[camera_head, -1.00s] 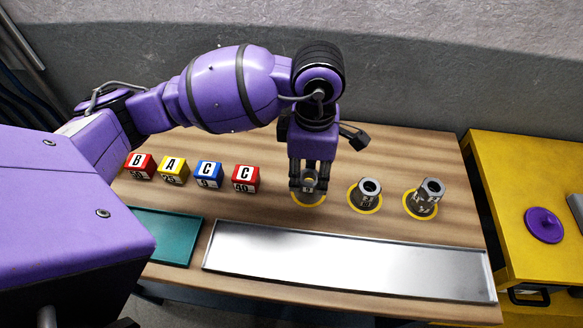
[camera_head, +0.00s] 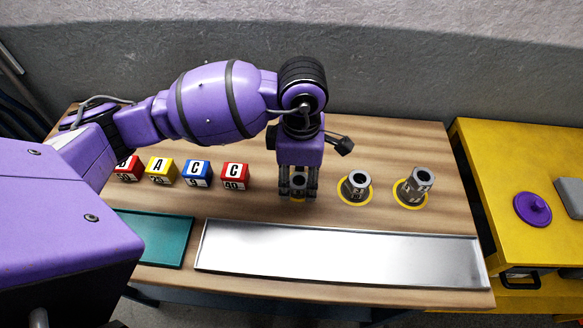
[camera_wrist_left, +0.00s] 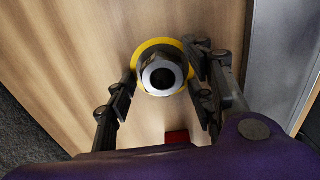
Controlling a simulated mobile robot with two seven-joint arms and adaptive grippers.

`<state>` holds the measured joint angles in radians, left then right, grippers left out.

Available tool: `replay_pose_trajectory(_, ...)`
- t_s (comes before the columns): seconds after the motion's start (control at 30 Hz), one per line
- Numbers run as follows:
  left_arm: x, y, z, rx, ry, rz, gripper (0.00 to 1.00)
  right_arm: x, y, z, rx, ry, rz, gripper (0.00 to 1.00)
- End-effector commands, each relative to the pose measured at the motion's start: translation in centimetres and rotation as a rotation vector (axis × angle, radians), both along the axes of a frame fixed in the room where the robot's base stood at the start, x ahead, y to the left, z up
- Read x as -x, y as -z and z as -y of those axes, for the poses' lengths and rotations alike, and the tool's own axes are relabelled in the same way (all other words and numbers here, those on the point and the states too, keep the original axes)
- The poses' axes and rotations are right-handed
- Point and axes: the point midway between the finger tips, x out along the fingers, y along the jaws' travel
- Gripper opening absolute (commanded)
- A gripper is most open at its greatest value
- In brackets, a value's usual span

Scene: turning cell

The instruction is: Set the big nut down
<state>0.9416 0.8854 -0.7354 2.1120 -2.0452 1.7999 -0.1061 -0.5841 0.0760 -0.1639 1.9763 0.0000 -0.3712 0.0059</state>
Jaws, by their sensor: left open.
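A grey metal nut (camera_head: 299,180) stands on the wooden table between the fingers of my left gripper (camera_head: 298,190). In the left wrist view the nut (camera_wrist_left: 162,75) shows from above with its dark round hole, upright on a yellow ring (camera_wrist_left: 150,46). The left gripper's fingers (camera_wrist_left: 160,100) are open on either side of it, with a visible gap. Two more grey metal pieces, a middle one (camera_head: 357,183) and a taller right one (camera_head: 416,184), stand on their own yellow rings to the right. My right gripper is not in view.
Lettered blocks, among them a yellow one (camera_head: 162,171) and a blue one (camera_head: 197,174), stand in a row to the left. A long metal tray (camera_head: 340,254) and a green tray (camera_head: 160,240) lie in front. A yellow cabinet (camera_head: 487,165) with a purple lid (camera_head: 533,209) stands at right.

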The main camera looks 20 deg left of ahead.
Motion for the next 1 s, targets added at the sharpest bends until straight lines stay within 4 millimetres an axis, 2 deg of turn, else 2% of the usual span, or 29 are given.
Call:
replay_pose_trajectory(0.13,-0.1,-0.6,0.0,0.001,0.0,0.003,0.49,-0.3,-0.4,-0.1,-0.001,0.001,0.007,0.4)
replay_pose_trajectory(0.27,-0.2,-2.1,0.1,0.002,0.001,0.007,0.49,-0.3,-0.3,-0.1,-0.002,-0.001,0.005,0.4)
replay_pose_trajectory(0.5,-0.2,-7.4,0.1,0.002,0.003,0.009,0.49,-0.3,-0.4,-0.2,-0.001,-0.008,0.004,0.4)
replay_pose_trajectory(0.7,-0.1,-10.9,0.1,0.001,0.002,0.005,0.49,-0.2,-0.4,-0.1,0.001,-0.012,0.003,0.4)
replay_pose_trajectory(0.83,-0.1,-12.1,0.1,0.001,0.0,0.003,0.49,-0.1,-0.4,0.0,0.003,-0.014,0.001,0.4)
replay_pose_trajectory(1.0,-0.1,-12.6,0.1,0.001,0.0,0.003,0.49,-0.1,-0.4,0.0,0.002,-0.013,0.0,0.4)
